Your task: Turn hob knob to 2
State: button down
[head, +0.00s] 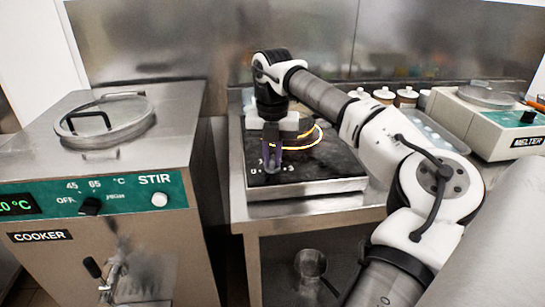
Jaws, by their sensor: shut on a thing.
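The hob (325,182) is a black plate with a steel front edge on the steel counter. An orange ring (320,136) glows on it. White marks of a dial (288,168), with a 3 legible, show at its front left. My gripper (272,166) points down over this dial, with its dark, purple-tinted fingers at the marks. It is shut on the hob knob, which the fingers hide. I cannot tell which number the knob points to.
The cooker (120,185) stands to the left, with a lid on top. The melter (500,125) stands at the back right, near a tray (440,130) and several jars (406,97). A metal jug (311,265) sits below the counter. A steel wall rises behind.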

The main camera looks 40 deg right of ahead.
aim_at(272, 158)
jog(key=shift+m+b, duration=0.3)
jog(key=shift+m, duration=1.2)
jog(key=c, duration=1.4)
grip_release()
jog(key=shift+c, duration=0.2)
jog(key=shift+r, duration=0.15)
notch_tip(272, 158, up, 14)
jog(key=p, duration=1)
jog(key=shift+f, duration=0.2)
